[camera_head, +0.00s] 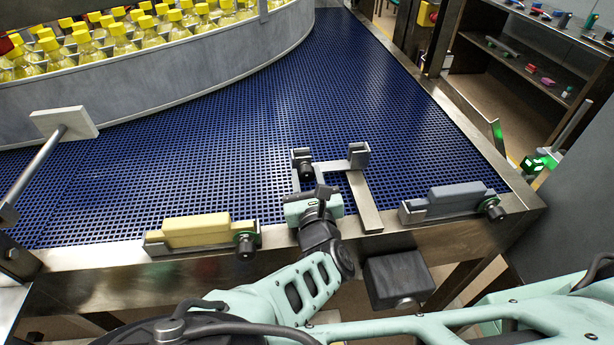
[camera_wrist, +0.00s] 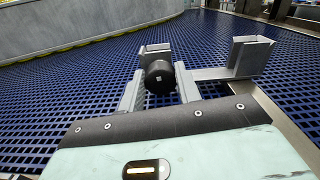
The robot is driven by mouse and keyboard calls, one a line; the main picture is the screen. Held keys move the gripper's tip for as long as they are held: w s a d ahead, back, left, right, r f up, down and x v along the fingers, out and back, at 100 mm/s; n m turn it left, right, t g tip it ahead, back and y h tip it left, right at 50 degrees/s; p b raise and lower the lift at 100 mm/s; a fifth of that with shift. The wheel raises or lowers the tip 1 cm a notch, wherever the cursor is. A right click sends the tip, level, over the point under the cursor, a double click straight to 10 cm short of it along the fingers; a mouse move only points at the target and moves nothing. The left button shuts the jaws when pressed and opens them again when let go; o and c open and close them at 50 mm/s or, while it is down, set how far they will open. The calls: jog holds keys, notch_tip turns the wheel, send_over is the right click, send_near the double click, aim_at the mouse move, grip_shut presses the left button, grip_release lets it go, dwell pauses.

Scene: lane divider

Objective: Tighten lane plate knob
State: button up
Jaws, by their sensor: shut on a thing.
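My gripper (camera_head: 307,181) reaches over the belt's near edge to a metal bracket (camera_head: 366,203) with two upright clamps. In the wrist view, its two grey fingers (camera_wrist: 159,86) are shut on a round black knob (camera_wrist: 158,75), one on each side. The knob sits on the near face of the left clamp (camera_wrist: 153,49); it also shows in the head view (camera_head: 305,170). The right clamp (camera_wrist: 250,54) has an open slot, and I see no plate in it. The knob's tightness cannot be told.
A yellow block (camera_head: 194,230) and a blue-grey block (camera_head: 456,195) sit in rail holders with black knobs, left and right of my arm. The blue mesh belt (camera_head: 290,95) beyond is clear. A curved wall (camera_head: 200,75) holds yellow-capped bottles. A shelf (camera_head: 535,60) stands right.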

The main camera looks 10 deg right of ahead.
jog(key=shift+r+m+p, duration=0.2)
jog(key=shift+m+p, duration=0.2)
jog(key=shift+f+m, duration=0.15)
jog(key=shift+m, duration=0.15)
jog(key=o, duration=1)
jog(key=shift+c, duration=0.2)
jog(key=shift+s, duration=0.1)
